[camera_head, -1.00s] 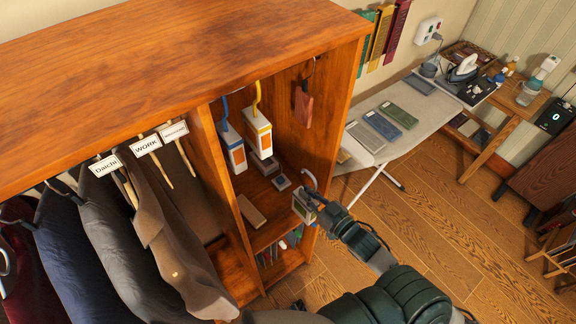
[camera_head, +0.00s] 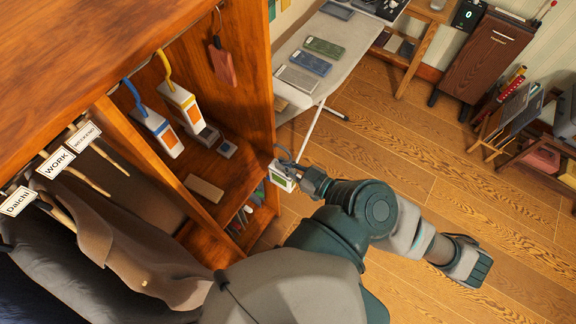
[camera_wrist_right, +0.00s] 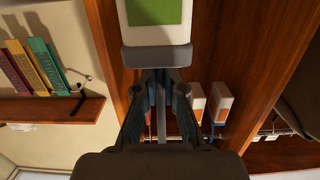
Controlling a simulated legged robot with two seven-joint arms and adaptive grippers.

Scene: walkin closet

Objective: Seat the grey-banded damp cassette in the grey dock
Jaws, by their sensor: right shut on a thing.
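My right gripper (camera_head: 302,178) is shut on a small white cassette (camera_head: 281,178) with a green label and a grey hook on top. It is held at the open right front edge of the wooden cabinet, outside the shelf. In the right wrist view the cassette (camera_wrist_right: 157,12) shows its green panel and a grey band at the fingertips (camera_wrist_right: 160,78). On the cabinet shelf sits a small square grey block (camera_head: 226,149), which looks like a dock; its inside is too small to read. My left gripper is out of view.
Two white cassettes with orange labels hang inside, on a blue hook (camera_head: 158,130) and a yellow hook (camera_head: 181,105). A reddish tag (camera_head: 222,66) hangs right of them. A tan block (camera_head: 204,190) lies on the shelf. Clothes hang at left; an ironing board (camera_head: 330,45) stands behind.

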